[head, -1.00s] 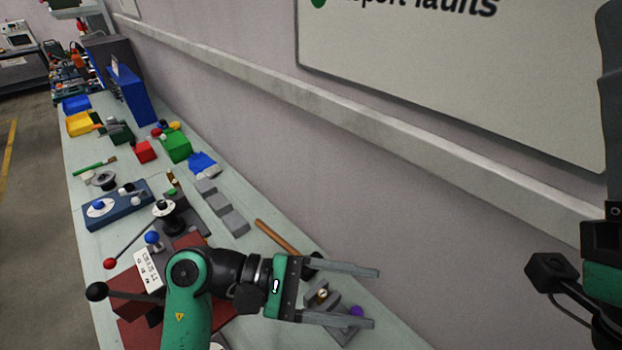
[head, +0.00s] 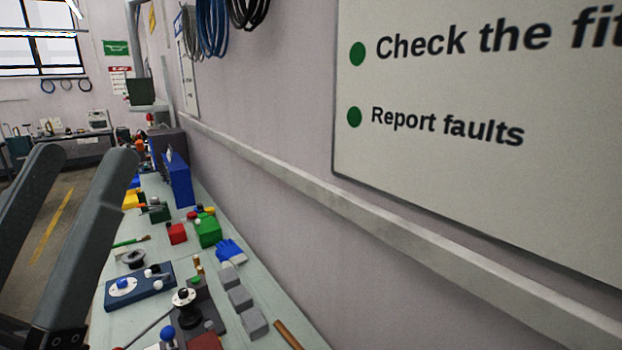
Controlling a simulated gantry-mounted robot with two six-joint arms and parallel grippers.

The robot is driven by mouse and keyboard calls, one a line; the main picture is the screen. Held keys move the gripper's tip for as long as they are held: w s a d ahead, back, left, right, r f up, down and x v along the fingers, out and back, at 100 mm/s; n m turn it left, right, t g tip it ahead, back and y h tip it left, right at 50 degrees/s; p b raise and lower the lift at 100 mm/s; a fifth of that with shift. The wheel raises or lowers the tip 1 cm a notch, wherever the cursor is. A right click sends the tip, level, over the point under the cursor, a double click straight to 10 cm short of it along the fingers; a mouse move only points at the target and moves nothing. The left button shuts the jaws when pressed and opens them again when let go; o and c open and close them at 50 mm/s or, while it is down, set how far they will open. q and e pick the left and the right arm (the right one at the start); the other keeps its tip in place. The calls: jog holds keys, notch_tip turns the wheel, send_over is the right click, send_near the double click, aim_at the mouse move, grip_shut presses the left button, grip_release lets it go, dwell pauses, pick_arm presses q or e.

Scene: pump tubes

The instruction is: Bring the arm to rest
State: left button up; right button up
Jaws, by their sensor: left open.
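My left gripper (head: 84,158) shows large and close at the lower left. Its two grey fingers point up and stand apart, with nothing between them. It is in front of the floor and the left edge of the workbench (head: 265,292), seemingly nearer to the camera than the bench things. The rest of my left arm is out of the frame. My right gripper is not in view.
On the bench are a blue base with dials (head: 140,287), a black knobbed fixture (head: 189,318), grey blocks (head: 240,299), a blue glove (head: 230,251), green (head: 208,232) and red (head: 177,234) boxes. A wall with a signboard (head: 450,180) runs along the right.

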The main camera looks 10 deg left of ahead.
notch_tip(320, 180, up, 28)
jog(key=p, duration=2.7)
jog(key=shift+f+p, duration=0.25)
jog(key=shift+p, duration=0.05)
